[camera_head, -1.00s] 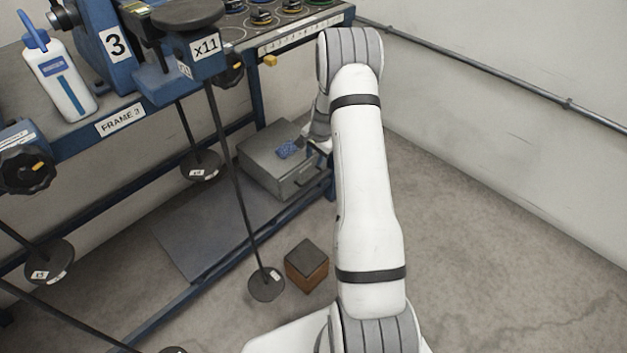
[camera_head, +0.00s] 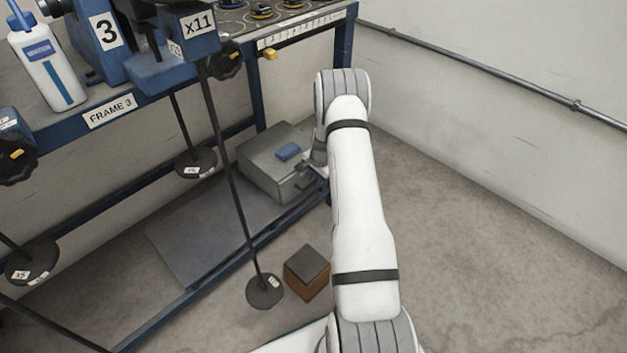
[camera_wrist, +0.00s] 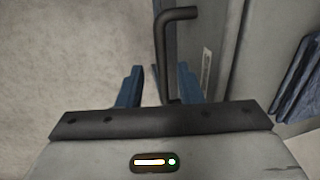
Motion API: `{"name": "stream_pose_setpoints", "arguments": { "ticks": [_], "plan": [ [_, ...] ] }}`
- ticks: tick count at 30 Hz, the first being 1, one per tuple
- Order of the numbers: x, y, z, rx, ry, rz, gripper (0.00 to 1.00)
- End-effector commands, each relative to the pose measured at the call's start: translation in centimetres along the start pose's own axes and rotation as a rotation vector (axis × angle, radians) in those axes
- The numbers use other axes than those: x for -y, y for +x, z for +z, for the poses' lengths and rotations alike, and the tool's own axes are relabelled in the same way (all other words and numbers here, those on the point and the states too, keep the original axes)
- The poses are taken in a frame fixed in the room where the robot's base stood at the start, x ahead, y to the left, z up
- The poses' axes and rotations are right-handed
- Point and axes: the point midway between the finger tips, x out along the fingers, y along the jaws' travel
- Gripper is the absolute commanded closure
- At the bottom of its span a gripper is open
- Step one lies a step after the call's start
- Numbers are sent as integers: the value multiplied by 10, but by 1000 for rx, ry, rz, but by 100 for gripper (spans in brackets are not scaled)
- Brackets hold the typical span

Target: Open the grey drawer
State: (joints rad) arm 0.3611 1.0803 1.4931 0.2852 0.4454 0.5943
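The grey drawer unit (camera_head: 264,165) stands on the lower shelf under the bench, and its front faces right toward my arm. My gripper (camera_head: 308,169) is at that front, small and partly hidden by my wrist. In the wrist view, my gripper (camera_wrist: 159,86) has its two blue fingers apart. The dark bar handle (camera_wrist: 163,50) of the drawer lies between the fingers, nearer the right one. I cannot tell whether a finger touches it. The grey drawer front (camera_wrist: 212,35) shows to the right of the handle. I see no clear gap at the drawer.
A blue item (camera_head: 288,151) lies on top of the drawer unit. A blue bench leg (camera_head: 343,45) stands close by my arm. A brown block (camera_head: 307,272) and a hanging rod's round foot (camera_head: 264,291) are in front. The floor at right is clear.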

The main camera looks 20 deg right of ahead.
Motion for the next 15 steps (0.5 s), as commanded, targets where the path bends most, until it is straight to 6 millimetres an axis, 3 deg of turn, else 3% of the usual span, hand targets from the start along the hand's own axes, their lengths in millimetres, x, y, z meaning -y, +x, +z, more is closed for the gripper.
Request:
{"name": "stream_pose_setpoints", "arguments": {
  "ticks": [3, 15],
  "plan": [
    [0, 0, 0, 0, 0, 0, 68],
    [-1, 0, 0, 0, 1, 1, 100]
  ]
}}
